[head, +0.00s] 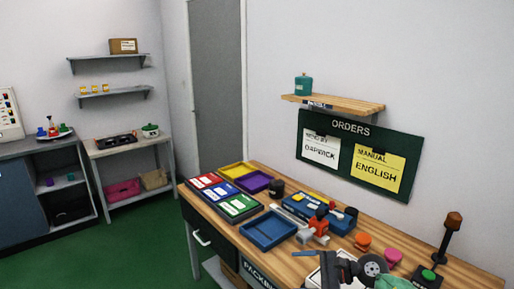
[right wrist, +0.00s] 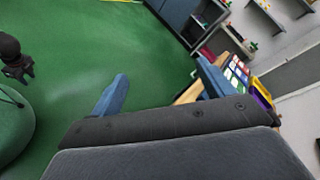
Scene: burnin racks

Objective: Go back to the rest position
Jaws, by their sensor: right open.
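My right gripper (right wrist: 160,88) is open in the right wrist view, its two blue fingers wide apart. Nothing is between them but green floor further off. In the head view, dark and green parts of my right arm show at the bottom edge, over the front right part of the wooden workbench (head: 290,262). I cannot make out its fingertips clearly there.
Green floor (head: 130,236) lies clear at left.

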